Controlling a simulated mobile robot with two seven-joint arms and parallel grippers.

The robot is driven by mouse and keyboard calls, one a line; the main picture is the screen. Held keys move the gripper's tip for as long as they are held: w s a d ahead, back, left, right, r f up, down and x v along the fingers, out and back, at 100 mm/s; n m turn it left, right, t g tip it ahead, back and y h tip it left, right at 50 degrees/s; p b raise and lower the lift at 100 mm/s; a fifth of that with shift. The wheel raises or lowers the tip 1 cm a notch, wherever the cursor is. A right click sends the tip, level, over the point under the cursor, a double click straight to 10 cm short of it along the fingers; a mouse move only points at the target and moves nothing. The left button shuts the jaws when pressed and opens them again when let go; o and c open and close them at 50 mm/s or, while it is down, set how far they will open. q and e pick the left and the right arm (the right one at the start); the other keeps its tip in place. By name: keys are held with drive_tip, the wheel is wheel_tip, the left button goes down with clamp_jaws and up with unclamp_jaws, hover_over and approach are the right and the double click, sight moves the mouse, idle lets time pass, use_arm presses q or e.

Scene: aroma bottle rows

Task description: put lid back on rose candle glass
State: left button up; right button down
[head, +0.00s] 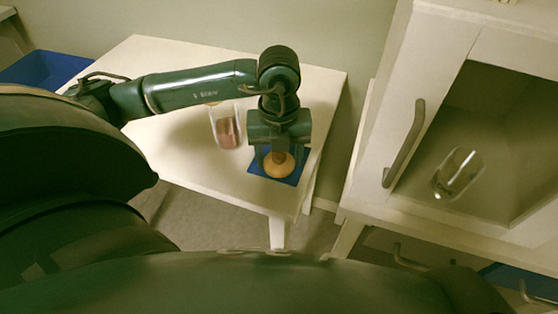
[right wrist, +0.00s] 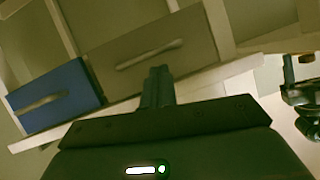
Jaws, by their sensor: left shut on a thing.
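The candle glass (head: 227,128), clear with a pinkish filling low inside, stands on the white table. Part of its top is hidden behind my left arm. My left gripper (head: 279,150) points down over the table's right part, to the right of the glass and apart from it. It is shut on a round, light wooden lid (head: 279,166), seen above a blue mat (head: 292,179); I cannot tell whether the lid touches the mat. My right gripper (right wrist: 158,85) shows in the right wrist view with its fingers together and nothing between them.
An open cabinet (head: 400,215) on the right holds a clear empty glass (head: 457,173). A blue bin (head: 45,68) is at the far left. The right wrist view shows a blue drawer (right wrist: 55,97) and a brown drawer (right wrist: 150,62). The table's front left is clear.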

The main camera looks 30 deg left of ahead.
sight(279, 154)
use_arm(q)
drive_tip(key=shift+c, duration=1.3)
wheel_tip(279, 154, up, 9)
drive_tip(key=shift+f+p, duration=0.1)
drive_tip(key=shift+p, duration=0.25)
drive_tip(key=shift+r, duration=0.65)
use_arm(e)
drive_tip(key=shift+w+a+f, duration=0.1)
drive_tip(key=shift+w, duration=0.05)
drive_tip(key=c, duration=2.2)
unclamp_jaws()
